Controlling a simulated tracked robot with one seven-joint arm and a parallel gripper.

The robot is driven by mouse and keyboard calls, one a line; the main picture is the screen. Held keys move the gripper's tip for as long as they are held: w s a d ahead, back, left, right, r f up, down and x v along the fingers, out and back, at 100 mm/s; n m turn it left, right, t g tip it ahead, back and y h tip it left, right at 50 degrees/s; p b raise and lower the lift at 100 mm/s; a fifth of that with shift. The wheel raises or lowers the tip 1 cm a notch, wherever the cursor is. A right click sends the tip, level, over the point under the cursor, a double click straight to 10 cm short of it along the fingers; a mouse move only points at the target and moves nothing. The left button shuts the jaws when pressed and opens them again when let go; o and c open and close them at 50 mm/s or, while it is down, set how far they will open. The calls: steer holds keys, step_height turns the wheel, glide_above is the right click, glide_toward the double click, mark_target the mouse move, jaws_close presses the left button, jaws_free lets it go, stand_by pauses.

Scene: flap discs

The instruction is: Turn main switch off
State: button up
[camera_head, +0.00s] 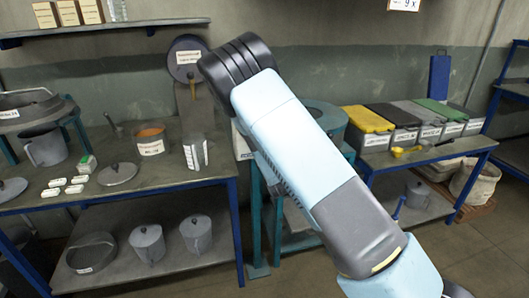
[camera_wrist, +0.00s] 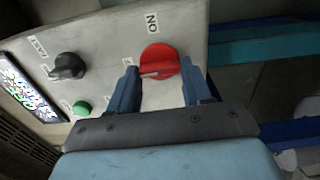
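The main switch appears to be the round red knob (camera_wrist: 160,54) on a pale control panel (camera_wrist: 110,30) in the wrist view. A white mark on the knob lies toward its left side. A label reading ON, upside down in this view, sits just above it. My gripper (camera_wrist: 159,66) is open, with one blue finger at the lower left of the knob and one at its lower right. The knob shows between the fingertips; I cannot tell whether they touch it. In the head view my arm hides the panel and gripper.
Left of the red knob are a black knob (camera_wrist: 67,66), a green button (camera_wrist: 82,108) and a lit display (camera_wrist: 28,88). In the head view, a cluttered bench (camera_head: 190,174) stands left and a table with lidded bins (camera_head: 440,154) right.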

steer(key=o, duration=0.5)
steer(key=shift+f, duration=0.15)
steer(key=shift+c, duration=0.2)
steer(key=v, duration=1.4)
steer(key=shift+w, duration=0.15)
